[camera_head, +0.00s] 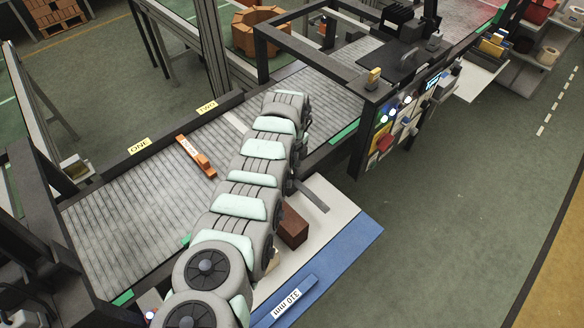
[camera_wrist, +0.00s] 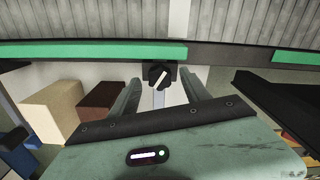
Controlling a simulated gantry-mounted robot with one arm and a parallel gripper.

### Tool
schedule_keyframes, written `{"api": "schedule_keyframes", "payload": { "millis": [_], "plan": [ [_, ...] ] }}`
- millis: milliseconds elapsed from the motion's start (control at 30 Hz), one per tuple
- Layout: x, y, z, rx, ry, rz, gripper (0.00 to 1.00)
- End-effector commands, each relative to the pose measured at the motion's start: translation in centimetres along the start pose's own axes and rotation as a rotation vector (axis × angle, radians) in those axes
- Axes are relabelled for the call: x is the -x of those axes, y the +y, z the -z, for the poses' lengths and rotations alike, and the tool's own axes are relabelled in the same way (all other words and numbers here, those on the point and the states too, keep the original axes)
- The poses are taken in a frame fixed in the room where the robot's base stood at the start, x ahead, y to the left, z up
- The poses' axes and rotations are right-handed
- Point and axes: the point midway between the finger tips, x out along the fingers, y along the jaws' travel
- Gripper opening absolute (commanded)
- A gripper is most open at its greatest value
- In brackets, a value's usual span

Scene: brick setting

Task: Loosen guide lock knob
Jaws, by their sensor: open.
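The guide lock knob (camera_wrist: 160,74) is black with a pale pointer bar set at a slant, and sits just below the conveyor's dark side rail in the wrist view. My gripper (camera_wrist: 159,84) is open, with one grey finger to the left of the knob and one to the right. Gaps show on both sides, so the fingers do not appear to touch the knob. A pale metal strip (camera_wrist: 159,100) runs below the knob. In the head view my arm covers the knob and the gripper.
A brown brick (camera_wrist: 101,102) and a tan block (camera_wrist: 52,106) stand left of my gripper. The roller conveyor (camera_head: 125,205) carries an orange guide bar (camera_head: 196,156). A blue-edged board marked 310 mm (camera_head: 287,301) lies in front. A control panel (camera_head: 397,125) stands at the right.

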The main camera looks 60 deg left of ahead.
Motion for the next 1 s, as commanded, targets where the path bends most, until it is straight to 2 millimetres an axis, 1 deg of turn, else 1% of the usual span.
{"api": "schedule_keyframes", "payload": {
  "millis": [67, 700, 1000],
  "plan": [
    [0.00, 0.01, 0.00, 0.000, 0.000, 0.000, 0.53],
    [0.00, 0.02, 0.00, 0.000, 0.000, -0.001, 0.01],
    [0.00, 0.03, 0.01, 0.011, 0.000, -0.001, 0.00]
  ]
}}
